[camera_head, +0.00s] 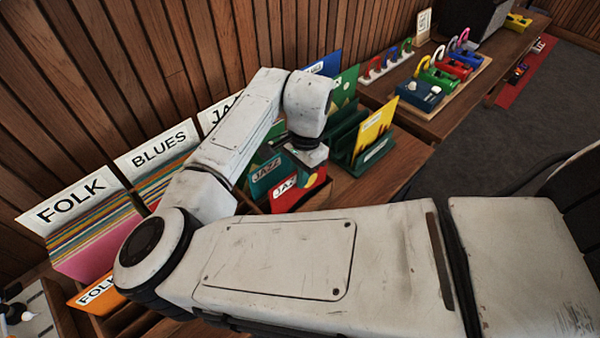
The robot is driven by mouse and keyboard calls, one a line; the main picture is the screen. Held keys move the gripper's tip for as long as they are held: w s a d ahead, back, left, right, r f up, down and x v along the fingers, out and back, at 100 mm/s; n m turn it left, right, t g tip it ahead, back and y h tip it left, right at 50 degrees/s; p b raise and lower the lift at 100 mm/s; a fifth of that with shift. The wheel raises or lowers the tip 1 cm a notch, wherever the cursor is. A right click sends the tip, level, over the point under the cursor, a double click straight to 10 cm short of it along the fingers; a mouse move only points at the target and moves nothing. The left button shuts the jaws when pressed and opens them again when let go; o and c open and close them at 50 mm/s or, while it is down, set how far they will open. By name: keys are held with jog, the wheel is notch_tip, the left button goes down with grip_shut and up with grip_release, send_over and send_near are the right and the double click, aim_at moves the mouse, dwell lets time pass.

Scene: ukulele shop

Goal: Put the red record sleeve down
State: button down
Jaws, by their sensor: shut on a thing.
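The red record sleeve (312,190) has a white label that reads as part of "JAZZ". It is upright, in front of the teal JAZZ sleeve (268,172), at the jazz section of the record bin. My gripper (305,163) is directly above the red sleeve, pointing down, and is shut on its top edge. My forearm covers the sleeve's lower part, so I cannot see whether its bottom touches the bin. The fingertips are small and partly hidden.
FOLK (75,200) and BLUES (158,146) dividers with packed sleeves stand to the left. A green rack (343,140) holds a yellow sleeve (377,127) to the right. Beyond it, a wooden counter (425,125) carries colourful clamp-like items (432,94). A wood-slat wall is behind.

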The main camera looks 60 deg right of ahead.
jog(key=shift+f, duration=0.5)
jog(key=c, duration=1.2)
grip_release()
jog(key=r, duration=0.4)
jog(key=d+r+b, duration=0.1)
jog(key=r, duration=0.8)
jog(key=shift+s+d+b, duration=0.2)
jog(key=shift+b, duration=0.2)
